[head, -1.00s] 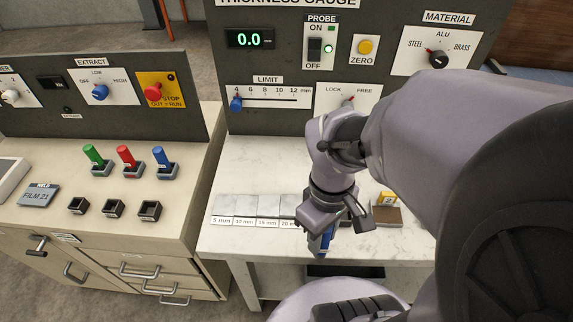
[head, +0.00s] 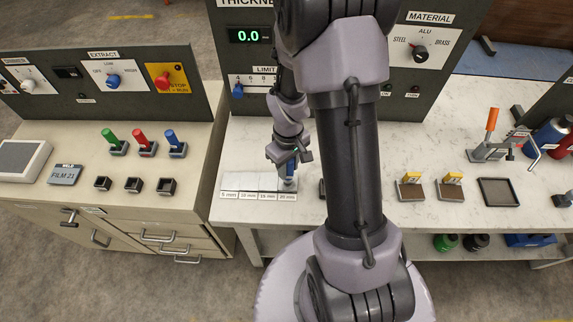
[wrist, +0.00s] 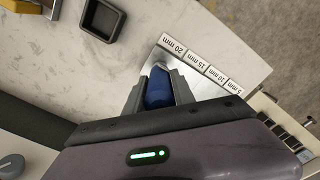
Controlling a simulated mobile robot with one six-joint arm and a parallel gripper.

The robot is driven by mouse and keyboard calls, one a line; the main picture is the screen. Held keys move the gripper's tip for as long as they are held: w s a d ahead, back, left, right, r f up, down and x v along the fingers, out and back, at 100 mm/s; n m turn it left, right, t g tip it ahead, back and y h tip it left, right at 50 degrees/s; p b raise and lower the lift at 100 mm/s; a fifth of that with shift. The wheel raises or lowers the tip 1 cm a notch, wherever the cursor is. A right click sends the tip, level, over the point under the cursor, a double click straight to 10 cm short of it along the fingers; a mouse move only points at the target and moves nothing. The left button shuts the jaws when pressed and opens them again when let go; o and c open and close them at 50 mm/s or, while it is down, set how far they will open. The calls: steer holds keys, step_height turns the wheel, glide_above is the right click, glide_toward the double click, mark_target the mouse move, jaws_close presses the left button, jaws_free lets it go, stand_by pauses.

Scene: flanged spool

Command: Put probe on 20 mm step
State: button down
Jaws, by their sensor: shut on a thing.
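My gripper (head: 287,168) is shut on the blue probe (wrist: 158,90), which points down between the two jaws in the wrist view. In the head view it is at the right end of the pale metal step block (head: 242,181), by the 20 mm label (head: 287,197). The other labels read 5, 10 and 15 mm from left to right. In the wrist view the 20 mm label (wrist: 173,46) lies just beyond the jaws. The probe's tip is hidden, so I cannot tell whether it touches the step.
A dark square tray (wrist: 102,19) is close by on the white bench. The gauge panel (head: 232,60) stands behind, its display (head: 250,35) reading 0.0. Two yellow-tagged blocks (head: 411,188) (head: 452,186) and a clamp (head: 489,148) are to the right.

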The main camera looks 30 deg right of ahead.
steer(key=shift+w+f, duration=0.1)
steer(key=shift+f, duration=0.4)
steer(key=c, duration=1.1)
jaws_free()
steer(key=shift+o, duration=0.2)
